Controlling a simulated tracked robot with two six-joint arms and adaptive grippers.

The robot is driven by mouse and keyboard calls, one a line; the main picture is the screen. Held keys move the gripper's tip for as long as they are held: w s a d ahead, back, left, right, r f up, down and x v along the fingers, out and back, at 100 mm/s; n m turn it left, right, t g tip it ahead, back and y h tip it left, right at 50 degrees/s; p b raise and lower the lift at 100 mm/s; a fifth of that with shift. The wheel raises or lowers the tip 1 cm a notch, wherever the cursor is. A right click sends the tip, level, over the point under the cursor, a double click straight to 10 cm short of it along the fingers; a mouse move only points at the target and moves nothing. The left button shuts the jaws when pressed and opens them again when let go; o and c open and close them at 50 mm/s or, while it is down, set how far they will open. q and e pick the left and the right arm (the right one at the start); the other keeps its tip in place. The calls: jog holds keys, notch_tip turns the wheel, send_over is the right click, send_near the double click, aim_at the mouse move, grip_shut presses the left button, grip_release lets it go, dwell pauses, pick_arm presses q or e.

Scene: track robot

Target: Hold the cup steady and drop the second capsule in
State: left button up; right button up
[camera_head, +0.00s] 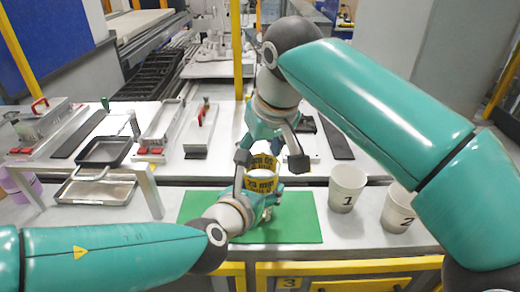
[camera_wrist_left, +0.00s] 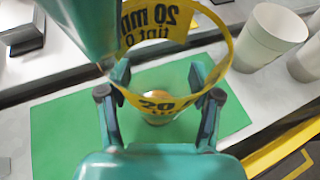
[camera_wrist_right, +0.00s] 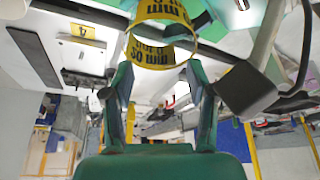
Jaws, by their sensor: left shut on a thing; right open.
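The cup (camera_head: 262,185) is a yellow band with black print, open at the top, standing over the green mat (camera_head: 300,226). It also shows large in the left wrist view (camera_wrist_left: 187,107) and at the top of the right wrist view (camera_wrist_right: 155,9). My left gripper (camera_head: 262,197) is shut on the cup, low on its body. My right gripper (camera_head: 270,160) is open above it, its dark fingers spread to either side of the rim. A small tan patch shows low inside the cup in the left wrist view; I cannot tell whether it is a capsule. No capsule shows between the right fingers.
A white paper cup marked 1 (camera_head: 346,188) and one marked 2 (camera_head: 397,208) stand right of the mat. Metal trays (camera_head: 97,191) and a black tray (camera_head: 104,151) lie at the left. Several grey devices with red parts stand behind. Both my arms crowd the middle.

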jog(key=shift+r, duration=0.1)
dwell(0.5)
jog(key=shift+r, duration=2.9)
pick_arm(q)
jog(key=o, duration=1.4)
jog(key=shift+c, duration=0.2)
